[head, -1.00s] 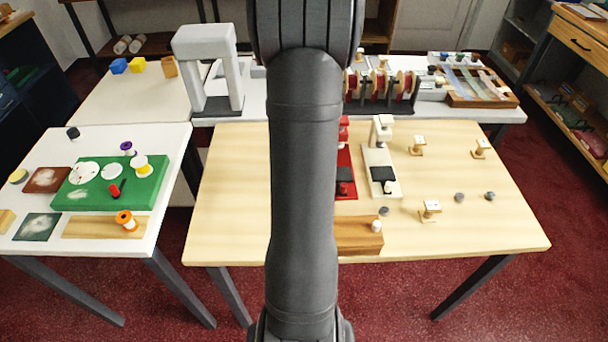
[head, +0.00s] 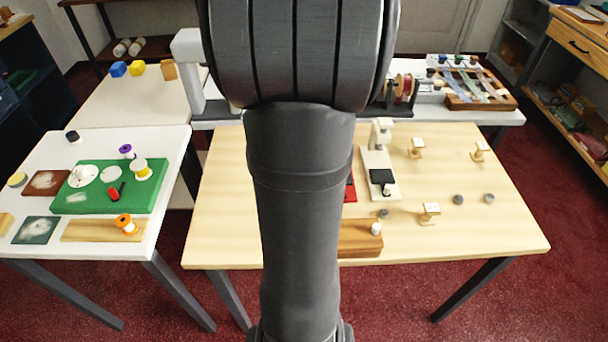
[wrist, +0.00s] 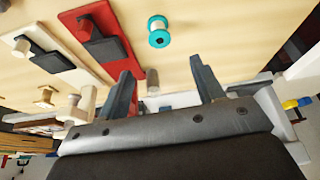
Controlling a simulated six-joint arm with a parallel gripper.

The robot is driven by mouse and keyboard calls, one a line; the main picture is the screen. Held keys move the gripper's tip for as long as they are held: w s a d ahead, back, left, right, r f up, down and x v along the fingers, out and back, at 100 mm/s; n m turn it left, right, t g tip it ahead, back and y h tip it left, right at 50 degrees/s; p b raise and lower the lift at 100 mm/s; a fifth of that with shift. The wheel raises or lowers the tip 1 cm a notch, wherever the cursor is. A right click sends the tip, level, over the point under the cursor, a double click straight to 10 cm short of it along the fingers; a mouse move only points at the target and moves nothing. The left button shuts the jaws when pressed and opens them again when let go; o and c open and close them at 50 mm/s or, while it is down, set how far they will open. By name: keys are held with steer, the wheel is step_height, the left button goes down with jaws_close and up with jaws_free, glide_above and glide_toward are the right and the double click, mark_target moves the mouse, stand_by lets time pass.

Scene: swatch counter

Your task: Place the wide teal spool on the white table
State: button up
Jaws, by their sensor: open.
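The teal spool (wrist: 158,31) shows in the wrist view, with teal flanges and a pale core, on the wooden table (wrist: 215,30). In the head view my arm hides it. My gripper (wrist: 160,68) is open and empty, its two dark fingers apart. The spool is ahead of the fingertips, roughly in line with the gap and not between them. The white table (head: 170,150) stands at the left in the head view.
On the white table are a green mat (head: 95,203), several spools and a wooden board (head: 85,230). The wooden table bears a red stand (wrist: 105,35), a white stand (head: 380,160) and small wooden stands. A grey cylinder (wrist: 152,80) shows between my fingers.

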steer(key=w+a+r+n+g+h, duration=0.1)
steer(key=a+r+n+h, duration=0.15)
steer(key=n, duration=0.85)
steer(key=w+a+r+n+g+h, duration=0.15)
steer(key=a+n, duration=0.25)
steer(key=n, duration=0.7)
steer(key=x, duration=1.1)
steer(key=s+d+x, duration=0.1)
steer(key=x, duration=0.4)
steer(key=shift+d+f, duration=0.15)
steer(key=shift+f, duration=0.05)
steer(key=shift+c, duration=0.2)
steer(key=c, duration=1.1)
